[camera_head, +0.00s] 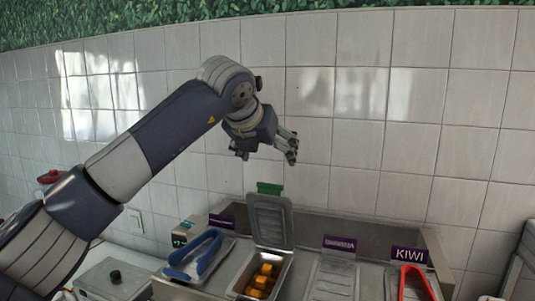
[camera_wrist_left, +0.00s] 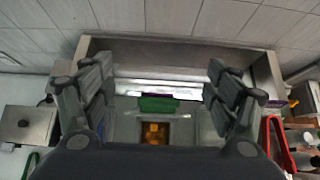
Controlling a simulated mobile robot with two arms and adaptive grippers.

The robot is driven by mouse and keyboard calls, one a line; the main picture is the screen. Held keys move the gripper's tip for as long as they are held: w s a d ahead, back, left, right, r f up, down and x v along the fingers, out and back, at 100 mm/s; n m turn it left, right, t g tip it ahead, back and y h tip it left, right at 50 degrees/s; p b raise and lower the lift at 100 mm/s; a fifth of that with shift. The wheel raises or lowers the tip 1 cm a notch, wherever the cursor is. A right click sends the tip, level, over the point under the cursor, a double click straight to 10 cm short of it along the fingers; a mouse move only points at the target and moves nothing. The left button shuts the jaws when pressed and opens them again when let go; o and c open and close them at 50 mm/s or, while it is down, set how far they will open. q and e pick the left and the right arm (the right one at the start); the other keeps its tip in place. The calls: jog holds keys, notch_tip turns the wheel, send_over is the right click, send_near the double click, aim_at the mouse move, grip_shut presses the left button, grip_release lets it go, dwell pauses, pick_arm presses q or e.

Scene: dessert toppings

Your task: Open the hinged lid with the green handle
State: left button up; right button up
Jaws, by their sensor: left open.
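The hinged lid (camera_head: 270,218) is grey and stands raised, close to upright, at the back of its container. Its green handle (camera_head: 269,188) is at the top edge, and it also shows in the left wrist view (camera_wrist_left: 158,104). Orange cubes (camera_head: 262,280) lie uncovered in the container below the lid. My left gripper (camera_head: 268,148) is open and empty, in the air above the handle and apart from it. In the left wrist view its fingers (camera_wrist_left: 156,82) are spread wide on either side of the handle. My right gripper is in neither view.
Blue tongs (camera_head: 194,258) lie left of the open container. Red tongs (camera_head: 413,282) lie at the right by the KIWI sign (camera_head: 408,257). Closed grey lids (camera_head: 333,281) are beside it. A tiled wall (camera_head: 335,150) stands behind. A box with a black knob (camera_head: 97,282) is at the left.

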pick_arm(q)
notch_tip(320, 180, up, 5)
jog(key=p, duration=0.3)
jog(key=shift+w+d, duration=0.1)
jog(key=shift+w, duration=0.05)
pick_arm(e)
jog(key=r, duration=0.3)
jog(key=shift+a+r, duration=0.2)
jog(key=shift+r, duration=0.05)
pick_arm(q)
jog(key=shift+f, duration=0.1)
jog(key=v, duration=1.2)
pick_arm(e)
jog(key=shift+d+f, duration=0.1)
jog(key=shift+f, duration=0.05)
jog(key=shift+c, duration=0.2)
